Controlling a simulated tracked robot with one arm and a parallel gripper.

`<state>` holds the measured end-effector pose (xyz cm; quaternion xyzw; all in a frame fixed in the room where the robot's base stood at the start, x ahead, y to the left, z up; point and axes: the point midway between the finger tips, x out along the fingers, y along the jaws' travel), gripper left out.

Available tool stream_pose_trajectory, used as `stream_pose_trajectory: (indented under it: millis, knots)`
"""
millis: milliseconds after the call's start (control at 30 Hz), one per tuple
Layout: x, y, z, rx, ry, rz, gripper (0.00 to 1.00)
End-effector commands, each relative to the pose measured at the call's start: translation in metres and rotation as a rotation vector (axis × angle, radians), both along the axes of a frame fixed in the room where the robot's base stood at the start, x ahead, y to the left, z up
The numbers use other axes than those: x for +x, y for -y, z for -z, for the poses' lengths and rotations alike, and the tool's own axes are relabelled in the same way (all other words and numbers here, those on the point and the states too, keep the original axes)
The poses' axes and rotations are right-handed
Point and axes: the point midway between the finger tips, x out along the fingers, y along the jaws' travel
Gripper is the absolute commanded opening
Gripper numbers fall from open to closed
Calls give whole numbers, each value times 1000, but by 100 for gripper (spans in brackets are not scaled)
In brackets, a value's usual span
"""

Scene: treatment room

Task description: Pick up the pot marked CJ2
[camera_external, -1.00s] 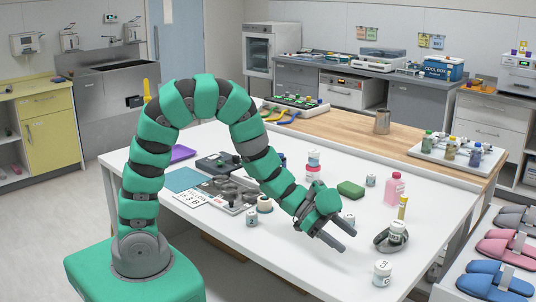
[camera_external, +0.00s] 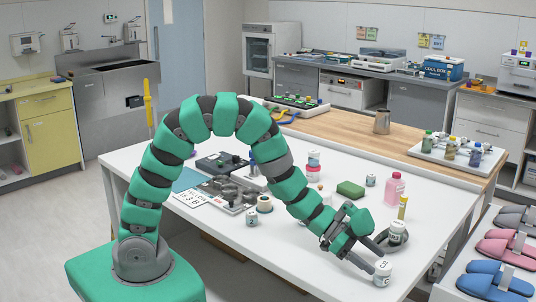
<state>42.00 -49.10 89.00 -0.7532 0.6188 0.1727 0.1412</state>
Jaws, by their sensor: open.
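A yellow tube (camera_external: 403,208), a pink bottle (camera_external: 395,190), a green block (camera_external: 350,189) and a white pot (camera_external: 371,180) stand further back. Another white pot (camera_external: 252,218) stands left near a grey tray. Slippers (camera_external: 497,279) lie on a rack to the right. The table's front middle is clear.

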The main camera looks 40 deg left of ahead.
Motion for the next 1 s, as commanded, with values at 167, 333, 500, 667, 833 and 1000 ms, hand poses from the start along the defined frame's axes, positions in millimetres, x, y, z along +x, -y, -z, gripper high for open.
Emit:
stream_pose_trajectory:
  millis: [167, 333, 500, 667, 833, 1000]
  knots:
    - [1, 25, 10, -1, 2, 2, 67]
    - [4, 39, 17, 0, 1, 0, 67]
    - [5, 40, 17, 0, 0, -1, 67]
    - [5, 39, 17, 0, 0, -1, 36]
    - [5, 39, 17, 0, 0, -1, 19]
    - [5, 39, 17, 0, 0, -1, 19]
